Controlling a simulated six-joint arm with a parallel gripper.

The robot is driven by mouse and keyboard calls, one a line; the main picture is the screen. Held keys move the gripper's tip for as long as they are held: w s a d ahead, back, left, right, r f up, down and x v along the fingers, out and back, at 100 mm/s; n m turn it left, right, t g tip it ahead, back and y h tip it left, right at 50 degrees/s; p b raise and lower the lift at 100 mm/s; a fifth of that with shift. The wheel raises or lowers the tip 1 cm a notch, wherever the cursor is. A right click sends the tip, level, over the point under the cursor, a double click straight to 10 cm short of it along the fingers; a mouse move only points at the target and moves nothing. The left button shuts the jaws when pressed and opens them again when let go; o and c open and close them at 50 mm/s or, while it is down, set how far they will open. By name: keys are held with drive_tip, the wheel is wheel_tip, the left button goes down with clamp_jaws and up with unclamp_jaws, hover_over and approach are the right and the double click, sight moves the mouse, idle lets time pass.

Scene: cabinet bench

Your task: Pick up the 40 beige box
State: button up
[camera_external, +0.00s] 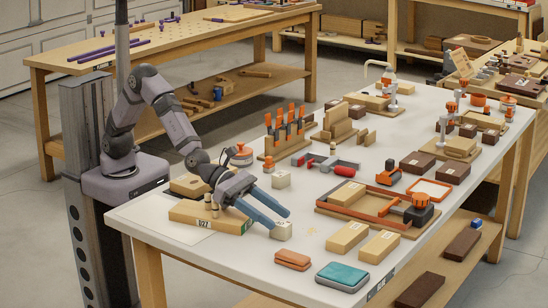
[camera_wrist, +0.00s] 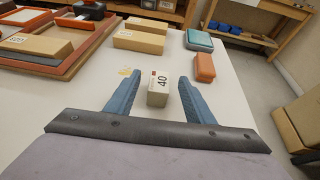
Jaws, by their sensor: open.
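The beige box marked 40 (camera_wrist: 158,90) stands on the white table in the wrist view, between and slightly beyond the fingertips of my gripper. My gripper (camera_wrist: 157,97) is open, with one blue finger on each side of the box and a visible gap to each. In the external view the box (camera_external: 281,231) is at the tips of my gripper (camera_external: 272,218), near the table's front left part. Its label does not show clearly there. Whether the fingers touch the box cannot be told from the external view.
A long beige box labelled 027 (camera_external: 196,215) lies under my wrist. An orange case (camera_external: 292,260) and a teal case (camera_external: 342,277) lie toward the front edge. Beige boxes (camera_external: 348,237) and a wooden frame tray (camera_external: 324,211) are to the right.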

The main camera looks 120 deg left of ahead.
sight(285, 224)
drive_tip(key=shift+p+x, duration=0.45)
drive_tip(key=shift+x, duration=2.05)
drive_tip(key=c, duration=1.2)
